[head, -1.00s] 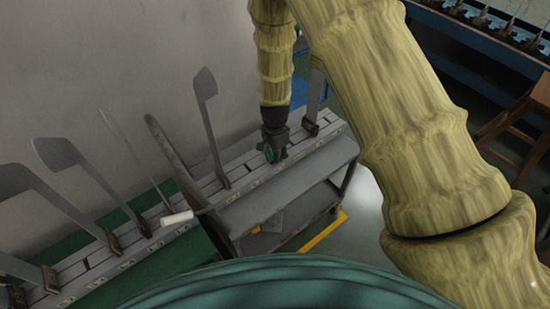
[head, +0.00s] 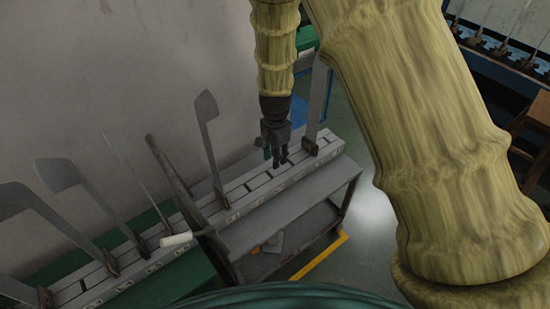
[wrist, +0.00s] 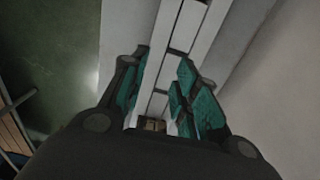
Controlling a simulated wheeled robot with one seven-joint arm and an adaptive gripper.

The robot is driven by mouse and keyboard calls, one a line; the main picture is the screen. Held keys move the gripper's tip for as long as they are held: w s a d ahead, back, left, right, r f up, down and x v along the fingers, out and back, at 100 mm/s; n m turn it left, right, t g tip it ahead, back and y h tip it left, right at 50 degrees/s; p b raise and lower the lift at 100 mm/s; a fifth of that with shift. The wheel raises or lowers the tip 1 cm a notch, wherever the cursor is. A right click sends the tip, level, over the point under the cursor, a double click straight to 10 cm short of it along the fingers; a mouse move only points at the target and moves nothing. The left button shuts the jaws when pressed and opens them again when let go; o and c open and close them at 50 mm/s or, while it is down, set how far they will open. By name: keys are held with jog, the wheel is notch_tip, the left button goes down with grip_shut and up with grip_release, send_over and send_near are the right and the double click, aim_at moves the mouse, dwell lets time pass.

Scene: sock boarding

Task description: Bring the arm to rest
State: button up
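My gripper (head: 279,160) points down over the far part of the pale slotted rail (head: 236,188) in the head view. In the wrist view, its teal-padded fingers (wrist: 157,95) are apart, with the rail showing between them and no sock held. A small brown bracket (wrist: 152,124) shows low between the fingers; I cannot tell if they touch it. A grey foot-shaped board (head: 206,112) stands on the rail left of my gripper. Another upright board (head: 316,98) stands just right of it, partly hidden by my arm.
More boards (head: 60,175) stand along the rail at left. A cart (head: 290,212) with a dark upright bar and white handle (head: 176,240) stands in front. A wall is behind the rail. A blue rack (head: 500,75) and wooden stool (head: 538,112) are at right.

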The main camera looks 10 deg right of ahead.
dwell(0.4)
jog(key=s+d+f+n, duration=0.1)
jog(key=s+d+f, duration=0.1)
jog(key=s+f, duration=0.1)
jog(key=s+d+f+n, duration=0.1)
jog(key=s+d+f, duration=0.1)
jog(key=s+f, duration=0.2)
jog(key=s+d+f+n+p, duration=0.1)
jog(key=s+d+f, duration=0.1)
jog(key=s+f, duration=0.1)
jog(key=shift+s+f+n+h, duration=0.2)
jog(key=shift+f+n+h, duration=0.15)
jog(key=shift+n+h, duration=0.05)
jog(key=s+d+f+n, duration=0.1)
jog(key=s+f+n, duration=0.1)
jog(key=s, duration=0.7)
jog(key=s+d+f+n+p, duration=0.1)
jog(key=s+f+n, duration=0.2)
jog(key=s, duration=0.6)
jog(key=s+d+f+n+p, duration=0.1)
jog(key=s+d+f+n, duration=0.1)
jog(key=s, duration=0.7)
jog(key=shift+f+n+y, duration=0.4)
jog(key=shift+f+n, duration=0.1)
jog(key=shift+n, duration=0.3)
